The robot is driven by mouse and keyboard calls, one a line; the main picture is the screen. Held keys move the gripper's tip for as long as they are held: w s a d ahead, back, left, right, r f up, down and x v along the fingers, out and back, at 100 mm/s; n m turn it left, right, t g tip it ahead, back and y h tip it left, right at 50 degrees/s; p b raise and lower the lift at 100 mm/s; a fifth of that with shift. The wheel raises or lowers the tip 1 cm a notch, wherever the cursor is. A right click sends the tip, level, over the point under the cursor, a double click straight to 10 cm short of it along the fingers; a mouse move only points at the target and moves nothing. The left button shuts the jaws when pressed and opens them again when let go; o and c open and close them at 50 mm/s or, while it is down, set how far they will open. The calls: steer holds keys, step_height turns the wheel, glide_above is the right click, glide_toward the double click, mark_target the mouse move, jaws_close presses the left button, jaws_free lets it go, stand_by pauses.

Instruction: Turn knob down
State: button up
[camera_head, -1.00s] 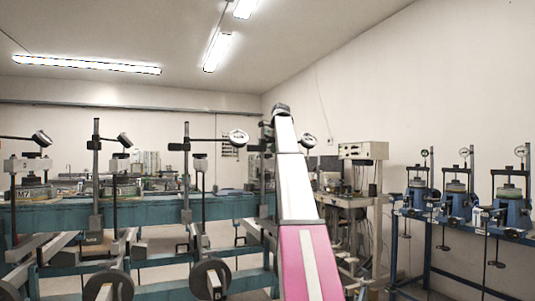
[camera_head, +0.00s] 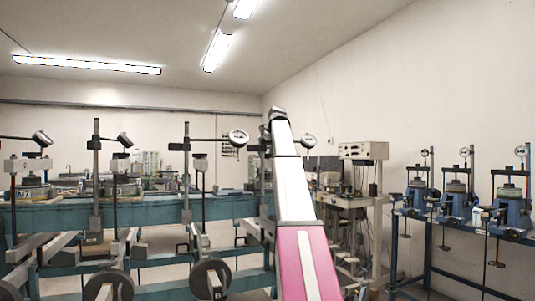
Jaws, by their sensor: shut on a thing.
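My arm, with pink and white links, reaches up from the bottom centre to the dark top of an upright post. My gripper (camera_head: 276,115) is at the arm's far end, small and dark, and shut. It is closed on what seems to be the knob at the post's top. The arm hides most of this knob, and the fingers cannot be made out separately.
A long teal bench (camera_head: 150,209) with several lever frames stands at the left. Dial gauges (camera_head: 238,137) flank the post. A blue bench with several presses (camera_head: 455,198) is at the right. A grey box (camera_head: 363,151) stands behind.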

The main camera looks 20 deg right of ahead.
steer(key=shift+a+m+h, duration=0.1)
steer(key=shift+m+h, duration=0.4)
steer(key=shift+m, duration=0.8)
steer(key=shift+t, duration=0.3)
steer(key=o, duration=0.9)
steer(key=shift+r, duration=0.15)
steer(key=v, duration=1)
steer(key=shift+s+r, duration=0.1)
steer(key=shift+r, duration=0.15)
